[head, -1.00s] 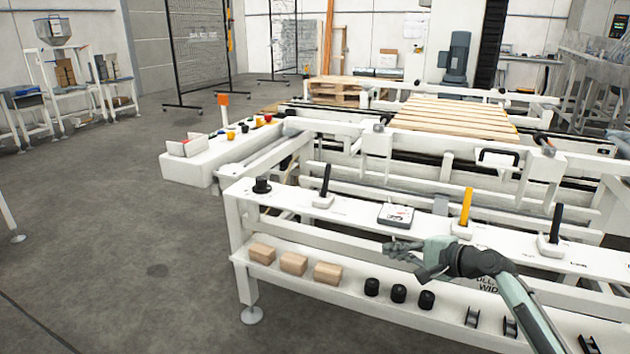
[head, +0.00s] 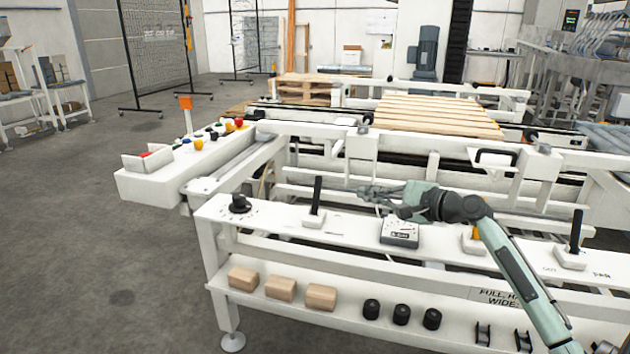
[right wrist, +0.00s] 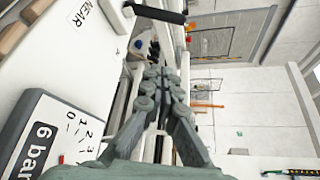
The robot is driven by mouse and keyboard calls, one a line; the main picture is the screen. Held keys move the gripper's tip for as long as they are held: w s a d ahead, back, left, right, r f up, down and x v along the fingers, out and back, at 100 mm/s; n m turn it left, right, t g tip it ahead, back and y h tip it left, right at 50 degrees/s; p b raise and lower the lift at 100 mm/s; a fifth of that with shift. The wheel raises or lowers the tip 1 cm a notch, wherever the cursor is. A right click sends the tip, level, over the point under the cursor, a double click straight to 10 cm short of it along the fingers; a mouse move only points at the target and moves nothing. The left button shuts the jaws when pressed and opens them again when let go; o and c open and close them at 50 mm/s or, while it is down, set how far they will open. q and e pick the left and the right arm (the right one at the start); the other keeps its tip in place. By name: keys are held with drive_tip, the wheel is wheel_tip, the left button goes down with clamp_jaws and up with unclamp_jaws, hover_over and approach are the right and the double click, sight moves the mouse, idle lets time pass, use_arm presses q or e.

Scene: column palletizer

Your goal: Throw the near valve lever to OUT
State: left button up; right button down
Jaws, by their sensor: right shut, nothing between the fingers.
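The near valve lever (head: 317,195) is a black handle standing nearly upright on a white base at the left of the white rail. It also shows in the right wrist view as a black bar (right wrist: 160,13) at the top, beside the printed word NEAR. My right gripper (head: 366,192) is shut and empty, right of the lever and apart from it, above the gauge box. The closed fingers also show in the right wrist view (right wrist: 160,78). I cannot make out an OUT mark at this lever. My left gripper is not in view.
A gauge box (head: 400,231) marked 6 bar sits on the rail (head: 345,232). A yellow lever (head: 476,233) is partly behind my arm. Another black lever (head: 576,231) stands farther right. A black knob (head: 240,203) is at the left end. Wooden blocks (head: 281,288) lie on the shelf below.

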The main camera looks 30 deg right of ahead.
sight(317, 195)
drive_tip(key=shift+w+r, duration=0.15)
drive_tip(key=w+a, duration=0.1)
drive_tip(key=w, duration=0.1)
drive_tip(key=w+a, duration=0.1)
drive_tip(key=w, duration=0.2)
drive_tip(key=w+a+f, duration=0.1)
drive_tip(key=w+a, duration=0.1)
drive_tip(key=w, duration=0.1)
drive_tip(key=shift+w+p, duration=0.15)
drive_tip(key=shift+p, duration=0.2)
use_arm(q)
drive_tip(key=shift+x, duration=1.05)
use_arm(e)
drive_tip(key=shift+s+a+r, duration=0.25)
drive_tip(key=shift+s+a, duration=0.1)
drive_tip(key=shift+a, duration=0.3)
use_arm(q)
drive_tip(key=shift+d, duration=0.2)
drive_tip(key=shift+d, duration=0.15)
use_arm(e)
drive_tip(key=shift+a+r, duration=0.1)
